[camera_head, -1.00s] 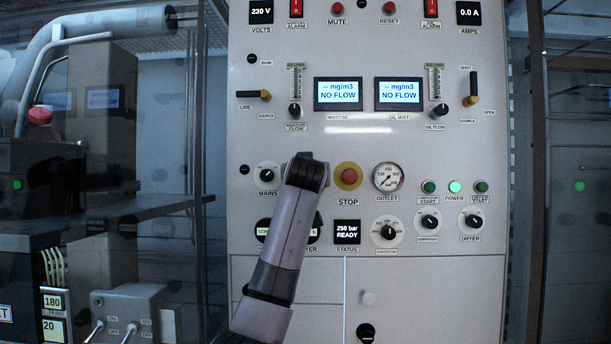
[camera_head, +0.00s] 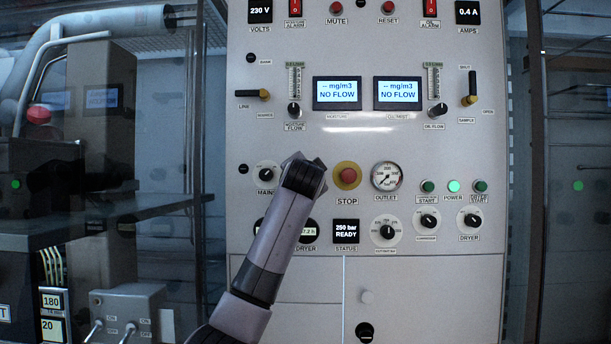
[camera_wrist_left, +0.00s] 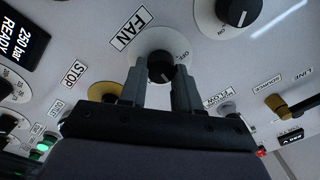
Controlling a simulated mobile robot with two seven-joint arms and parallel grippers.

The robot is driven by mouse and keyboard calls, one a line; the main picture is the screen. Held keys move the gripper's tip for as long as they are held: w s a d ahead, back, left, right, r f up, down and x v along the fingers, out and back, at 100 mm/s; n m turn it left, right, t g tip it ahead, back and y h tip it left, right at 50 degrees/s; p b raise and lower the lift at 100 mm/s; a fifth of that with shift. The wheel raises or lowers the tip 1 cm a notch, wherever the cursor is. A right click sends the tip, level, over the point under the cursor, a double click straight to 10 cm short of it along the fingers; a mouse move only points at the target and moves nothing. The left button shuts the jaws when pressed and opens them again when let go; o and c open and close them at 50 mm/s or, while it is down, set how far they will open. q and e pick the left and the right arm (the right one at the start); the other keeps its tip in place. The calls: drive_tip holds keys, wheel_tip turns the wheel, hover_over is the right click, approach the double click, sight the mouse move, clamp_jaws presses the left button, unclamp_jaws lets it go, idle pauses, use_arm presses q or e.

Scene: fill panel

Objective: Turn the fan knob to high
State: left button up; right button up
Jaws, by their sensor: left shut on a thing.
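The fan knob (camera_wrist_left: 160,64) is a black knob on a pale round plate, beside a FAN label (camera_wrist_left: 130,28) in the left wrist view. My left gripper (camera_wrist_left: 159,84) has one finger on each side of the knob and is shut on it. The fingers hide part of the plate and its markings, so I cannot tell which setting the knob points at. In the head view my left wrist (camera_head: 303,176) covers the knob, between MAINS and the STOP button. My right gripper is in neither view.
The red STOP button (camera_head: 347,176) on its yellow ring is close to the right of my wrist. The MAINS knob (camera_head: 265,175) is close to the left. The AMPS display (camera_head: 467,12) reads 0.4 A. A glass door edge (camera_head: 203,150) stands left of the panel.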

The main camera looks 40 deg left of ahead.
use_arm(q)
drive_tip(key=m, duration=1)
drive_tip(key=shift+f+m, duration=0.2)
drive_tip(key=shift+m, duration=0.2)
idle(0.4)
drive_tip(key=o, duration=1.1)
drive_tip(key=shift+c, duration=0.2)
drive_tip(key=b+v, duration=0.2)
drive_tip(key=v, duration=0.5)
drive_tip(key=shift+s+b, duration=0.2)
drive_tip(key=shift+b, duration=0.1)
